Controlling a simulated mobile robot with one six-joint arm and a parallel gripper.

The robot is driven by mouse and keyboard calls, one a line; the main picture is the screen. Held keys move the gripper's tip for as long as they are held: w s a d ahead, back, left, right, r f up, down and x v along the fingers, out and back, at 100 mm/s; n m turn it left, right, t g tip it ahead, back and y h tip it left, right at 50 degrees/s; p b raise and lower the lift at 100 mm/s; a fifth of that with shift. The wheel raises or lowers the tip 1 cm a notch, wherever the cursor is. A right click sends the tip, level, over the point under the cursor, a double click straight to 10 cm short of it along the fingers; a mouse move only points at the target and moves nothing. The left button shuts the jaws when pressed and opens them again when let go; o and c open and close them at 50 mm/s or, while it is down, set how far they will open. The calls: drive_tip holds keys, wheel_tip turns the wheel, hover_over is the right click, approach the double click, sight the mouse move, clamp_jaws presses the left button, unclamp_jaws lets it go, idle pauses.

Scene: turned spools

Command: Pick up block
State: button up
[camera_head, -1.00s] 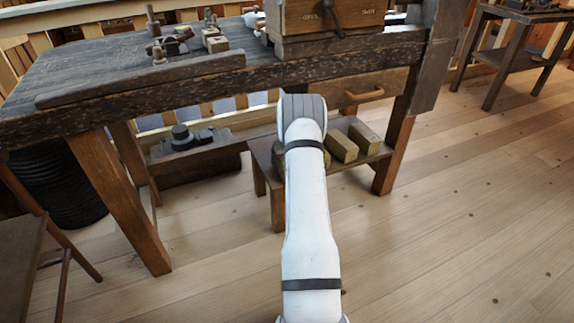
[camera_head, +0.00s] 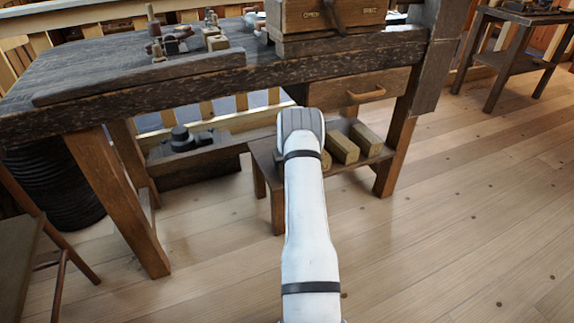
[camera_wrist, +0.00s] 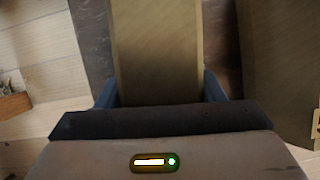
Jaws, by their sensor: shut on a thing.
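A long, dull tan wooden block (camera_wrist: 157,45) fills the middle of the wrist view, between the two blue fingers of my gripper (camera_wrist: 160,90). The fingers press its two sides, so the gripper is shut on it. The near end of the block is hidden behind the gripper's body. In the head view my white arm hides the gripper and most of what it holds. I cannot tell from these views whether the block still touches the shelf below.
More tan blocks (camera_head: 341,149) (camera_head: 366,140) lie on the low wooden stand (camera_head: 263,160) under the workbench (camera_head: 120,112). One block (camera_wrist: 282,60) lies close at right in the wrist view. A bench leg (camera_head: 396,150) stands right of the stand. Open floor (camera_head: 440,230) lies at right.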

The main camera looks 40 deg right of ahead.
drive_tip(key=c, duration=0.4)
drive_tip(key=shift+r, duration=0.1)
